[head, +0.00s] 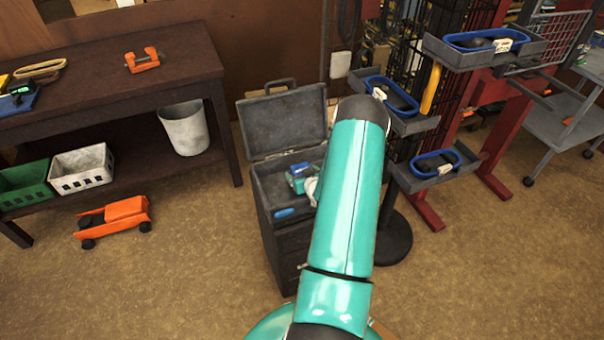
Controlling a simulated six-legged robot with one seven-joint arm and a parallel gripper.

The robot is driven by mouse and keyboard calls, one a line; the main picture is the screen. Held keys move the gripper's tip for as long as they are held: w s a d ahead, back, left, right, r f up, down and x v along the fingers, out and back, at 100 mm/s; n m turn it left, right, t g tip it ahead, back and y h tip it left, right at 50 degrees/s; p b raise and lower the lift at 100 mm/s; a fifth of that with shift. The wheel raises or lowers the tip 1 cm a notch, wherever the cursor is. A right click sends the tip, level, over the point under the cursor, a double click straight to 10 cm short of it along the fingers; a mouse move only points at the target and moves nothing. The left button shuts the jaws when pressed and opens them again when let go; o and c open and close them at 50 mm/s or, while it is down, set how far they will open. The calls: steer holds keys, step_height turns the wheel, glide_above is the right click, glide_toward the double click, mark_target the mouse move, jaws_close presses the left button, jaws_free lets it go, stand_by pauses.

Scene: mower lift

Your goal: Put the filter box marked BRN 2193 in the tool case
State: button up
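The tool case (286,122) is dark grey and stands open on a dark cabinet, with its lid tilted back. A small teal and blue shape (299,180) with a pale part beside it shows in the case opening. My teal arm partly covers it, and I cannot tell whether it is my gripper, a box, or both. My arm rises from the bottom of the head view to a black joint in front of the case's right side. Its far part is hidden behind it. No marking BRN 2193 can be read.
Blue-rimmed trays (470,40) with white tags sit on a stand at the right. A dark bench (185,55) with an orange clamp (143,60) stands left. An orange trolley jack (114,217) lies on the floor, and a white bin (185,128) sits under the bench.

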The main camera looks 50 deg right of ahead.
steer(key=shift+s+r, duration=0.2)
steer(key=shift+r, duration=0.05)
steer(key=v, duration=1.1)
steer(key=shift+s+a, duration=0.2)
steer(key=shift+s, duration=0.1)
steer(key=w+a+r+n+g+y, duration=0.1)
steer(key=w+a+r+n, duration=0.15)
steer(key=w+r, duration=0.5)
steer(key=w+a+r+n+g+y, duration=0.1)
steer(key=w+a+r, duration=0.1)
steer(key=a+r, duration=0.6)
steer(key=w+a+r+g, duration=0.1)
steer(key=w+a+r, duration=0.1)
steer(key=a+r, duration=0.7)
steer(key=s+a+r+n+g+y, duration=0.1)
steer(key=s+a+r+y, duration=0.1)
steer(key=s+a+r, duration=0.3)
steer(key=s+a+r+n+g+y, duration=0.1)
steer(key=s+a+r+y, duration=0.2)
steer(key=s+a+r, duration=0.3)
steer(key=s+a, duration=0.2)
steer(key=a, duration=0.4)
steer(key=s+a, duration=0.3)
steer(key=a, duration=0.4)
steer(key=shift+s+n+g, duration=0.35)
steer(key=shift+g, duration=0.05)
